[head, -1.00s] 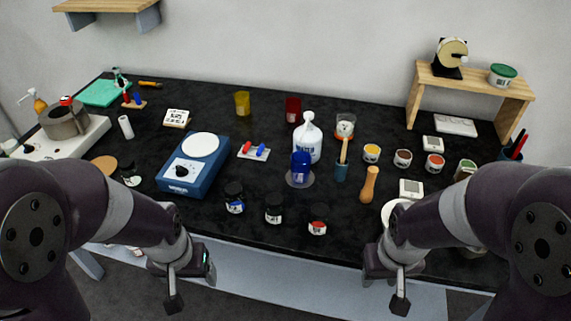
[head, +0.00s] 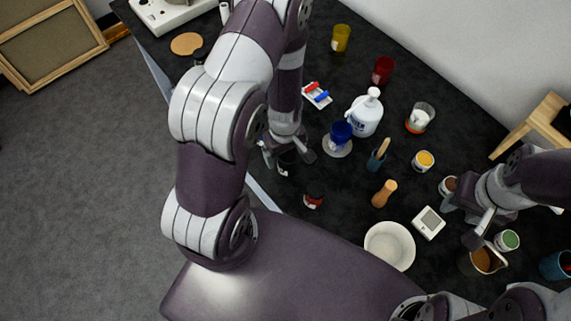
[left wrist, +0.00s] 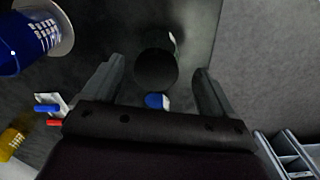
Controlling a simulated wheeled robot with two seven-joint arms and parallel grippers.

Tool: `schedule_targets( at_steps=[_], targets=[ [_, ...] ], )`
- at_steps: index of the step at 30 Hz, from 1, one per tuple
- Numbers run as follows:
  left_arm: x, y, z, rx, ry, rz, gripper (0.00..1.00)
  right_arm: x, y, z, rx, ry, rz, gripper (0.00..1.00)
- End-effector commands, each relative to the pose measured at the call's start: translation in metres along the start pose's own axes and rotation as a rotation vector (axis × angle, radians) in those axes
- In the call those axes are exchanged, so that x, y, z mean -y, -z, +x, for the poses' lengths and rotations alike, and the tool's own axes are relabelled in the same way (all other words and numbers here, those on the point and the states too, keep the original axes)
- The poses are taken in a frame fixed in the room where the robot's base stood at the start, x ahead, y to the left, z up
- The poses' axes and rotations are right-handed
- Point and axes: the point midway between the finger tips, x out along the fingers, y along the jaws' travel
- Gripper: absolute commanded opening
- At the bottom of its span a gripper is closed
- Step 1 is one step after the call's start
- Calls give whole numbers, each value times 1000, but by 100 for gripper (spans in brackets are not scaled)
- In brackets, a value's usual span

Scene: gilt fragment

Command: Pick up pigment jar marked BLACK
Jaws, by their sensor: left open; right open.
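A dark-lidded pigment jar (left wrist: 157,68) is seen from above in the left wrist view, between the two fingers of my left gripper (left wrist: 160,78). Its label cannot be read; its place in the row matches the middle jar, the black one. In the head view this jar (head: 284,170) is mostly hidden by my left gripper (head: 288,158), which is open around or just above it; I cannot tell if they touch. A jar with a blue patch (left wrist: 155,101) shows close by. The red-labelled jar (head: 313,201) stands beside it. My right gripper (head: 460,225) is open and empty at the right.
A blue glass (head: 340,132) on a round pad, which also shows in the left wrist view (left wrist: 28,42), stands near my left gripper.

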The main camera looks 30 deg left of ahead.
Motion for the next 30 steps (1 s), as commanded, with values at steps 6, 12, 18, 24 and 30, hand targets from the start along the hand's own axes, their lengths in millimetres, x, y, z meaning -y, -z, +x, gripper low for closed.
schedule_targets(
  at_steps=[6, 12, 18, 24, 30],
  targets=[
    [-1, -2, 35, 0, 0, 1, 87, 0, -2, 20, 1, 0, 0, 43],
    [-1, -2, 34, 0, 0, 2, 87, 0, -2, 18, 0, 0, 0, 43],
    [0, -2, 34, 0, 0, 2, 28, 0, -2, 18, 0, 0, 0, 43],
    [-1, -2, 34, 0, 0, 2, 20, 0, -2, 18, 0, 0, 0, 43],
    [-1, -2, 26, 0, 0, 2, 20, 0, -2, 14, 1, 0, 0, 43]
  ],
)
